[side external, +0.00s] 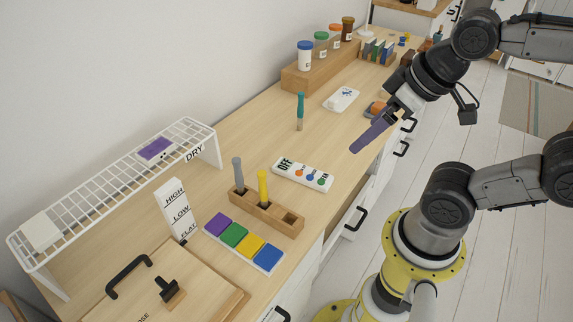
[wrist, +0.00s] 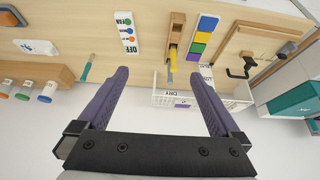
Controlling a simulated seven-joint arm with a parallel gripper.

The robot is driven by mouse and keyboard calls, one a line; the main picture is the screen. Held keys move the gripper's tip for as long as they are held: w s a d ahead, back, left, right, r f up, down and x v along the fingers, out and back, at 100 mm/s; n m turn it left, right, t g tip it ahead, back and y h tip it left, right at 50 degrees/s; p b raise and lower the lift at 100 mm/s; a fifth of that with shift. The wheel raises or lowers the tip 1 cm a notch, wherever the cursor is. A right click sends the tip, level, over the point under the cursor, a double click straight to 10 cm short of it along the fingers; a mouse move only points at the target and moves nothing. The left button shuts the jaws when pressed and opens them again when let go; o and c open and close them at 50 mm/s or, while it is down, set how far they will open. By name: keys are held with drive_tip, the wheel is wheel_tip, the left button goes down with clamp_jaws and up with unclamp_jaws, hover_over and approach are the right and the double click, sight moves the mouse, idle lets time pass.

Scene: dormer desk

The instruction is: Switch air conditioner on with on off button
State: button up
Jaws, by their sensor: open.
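No air conditioner can be made out for certain. A white panel (side external: 302,174) marked OFF, with small coloured knobs or buttons, lies on the desk; it also shows in the wrist view (wrist: 129,34). A white plate (side external: 342,99) with a blue pattern lies farther back; it also shows at the left of the wrist view (wrist: 37,47). I cannot tell which is the on/off button. My gripper (side external: 363,143), with purple fingers, is in the air near the desk's front edge, apart from both. In the wrist view my gripper (wrist: 160,75) is open and empty.
A wooden holder (side external: 239,200) with upright sticks, a strip of coloured squares (side external: 244,246) and a white wire rack (side external: 120,185) stand left of the panel. A teal-handled brush (side external: 300,112) stands behind it. Capped bottles stand on a wooden riser (side external: 330,66).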

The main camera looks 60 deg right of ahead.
clamp_jaws()
idle(0.6)
idle(1.2)
